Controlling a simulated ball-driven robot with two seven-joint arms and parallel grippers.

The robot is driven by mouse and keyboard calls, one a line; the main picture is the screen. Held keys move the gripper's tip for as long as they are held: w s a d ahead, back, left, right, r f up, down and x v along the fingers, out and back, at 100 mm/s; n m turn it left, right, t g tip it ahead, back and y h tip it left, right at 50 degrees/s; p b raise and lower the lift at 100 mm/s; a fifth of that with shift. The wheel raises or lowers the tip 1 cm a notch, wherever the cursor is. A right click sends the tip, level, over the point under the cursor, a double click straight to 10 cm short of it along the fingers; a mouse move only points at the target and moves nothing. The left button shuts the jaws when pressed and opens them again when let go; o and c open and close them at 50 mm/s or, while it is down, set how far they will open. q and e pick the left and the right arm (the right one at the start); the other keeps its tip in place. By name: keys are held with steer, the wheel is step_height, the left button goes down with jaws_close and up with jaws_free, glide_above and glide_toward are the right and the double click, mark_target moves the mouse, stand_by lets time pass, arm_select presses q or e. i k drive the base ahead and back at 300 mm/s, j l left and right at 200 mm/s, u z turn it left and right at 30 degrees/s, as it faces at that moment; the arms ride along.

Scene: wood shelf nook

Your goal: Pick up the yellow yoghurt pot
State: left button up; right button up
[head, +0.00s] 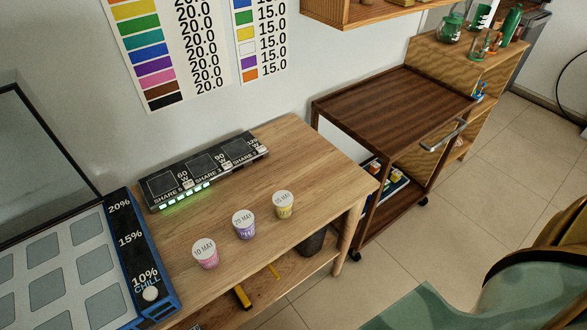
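The yellow yoghurt pot (284,210) stands upright on the wooden table (315,165), the rightmost of three pots in a slanting row. It has a pale lid with a printed date that I cannot read clearly. A purple pot (244,231) with a date lid stands to its left. A pink pot (206,261) with a lid reading "10 MAY" stands further left and nearer. The three pots are apart from each other. Neither of my grippers shows in the head view.
A black panel (235,152) with green lights lies along the table's back. A blue-edged chill unit (150,270) is at the left. A dark wooden trolley (390,110) stands right of the table. A green chair (430,305) is at the lower right.

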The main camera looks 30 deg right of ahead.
mark_target(282, 199)
steer(key=k+z, duration=0.1)
steer(key=z, duration=0.65)
